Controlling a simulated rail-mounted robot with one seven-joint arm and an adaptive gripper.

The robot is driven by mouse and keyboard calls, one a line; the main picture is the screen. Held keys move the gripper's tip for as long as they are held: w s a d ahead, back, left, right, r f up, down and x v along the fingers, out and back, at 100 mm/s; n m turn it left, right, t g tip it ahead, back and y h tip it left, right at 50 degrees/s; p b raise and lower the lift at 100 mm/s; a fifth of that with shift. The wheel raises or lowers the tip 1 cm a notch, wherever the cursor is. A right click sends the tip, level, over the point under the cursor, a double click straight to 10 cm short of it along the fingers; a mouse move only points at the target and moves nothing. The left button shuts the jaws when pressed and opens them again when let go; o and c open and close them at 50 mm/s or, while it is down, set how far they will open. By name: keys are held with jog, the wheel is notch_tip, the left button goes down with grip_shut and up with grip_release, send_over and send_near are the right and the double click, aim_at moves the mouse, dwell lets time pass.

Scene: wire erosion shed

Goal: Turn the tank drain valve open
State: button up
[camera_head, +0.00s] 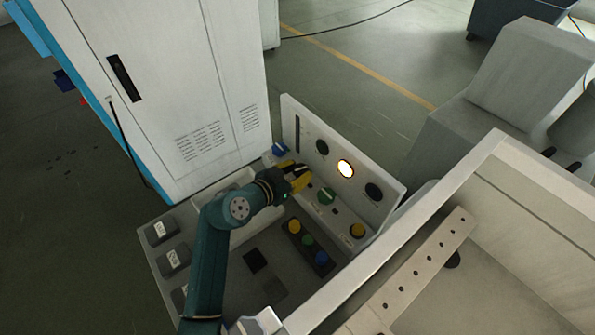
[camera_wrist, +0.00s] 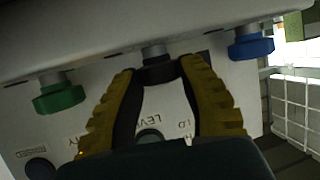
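My gripper (camera_head: 298,178) reaches the small upright control panel (camera_head: 296,120) from the left in the head view. In the wrist view its two yellow fingers (camera_wrist: 158,70) sit on either side of a dark knob (camera_wrist: 157,73) on a short stem, and their tips look closed against it. In the head view my gripper hides this knob. A green knob (camera_wrist: 60,98) is to its left and a blue knob (camera_wrist: 251,47) to its right in the wrist view. The green knob (camera_head: 326,196) and blue knob (camera_head: 280,149) also show in the head view. No drain valve label is readable.
The panel has a lit round lamp (camera_head: 346,169) between dark round ones, and a yellow knob (camera_head: 357,230). A button strip (camera_head: 308,240) lies below my arm. A white cabinet (camera_head: 165,90) stands behind on the left, and a pale tank wall (camera_head: 430,225) rises on the right.

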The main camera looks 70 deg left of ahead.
jog(key=p, duration=0.1)
jog(key=n+g+y+p, duration=0.1)
jog(key=p, duration=0.1)
jog(key=shift+w+d+r+n, duration=0.1)
jog(key=shift+d+r+n, duration=0.1)
jog(key=shift+d+n, duration=0.1)
jog(key=shift+f+n+g+y+p, duration=0.15)
jog(key=shift+n+g+y+p, duration=0.45)
jog(key=shift+p, duration=0.65)
jog(key=shift+f+y, duration=0.25)
jog(key=shift+y, duration=0.05)
jog(key=o, duration=0.7)
jog(key=shift+a, duration=0.1)
jog(key=o, duration=0.6)
jog(key=shift+w, duration=0.1)
jog(key=shift+c, duration=0.2)
jog(key=shift+r, duration=0.1)
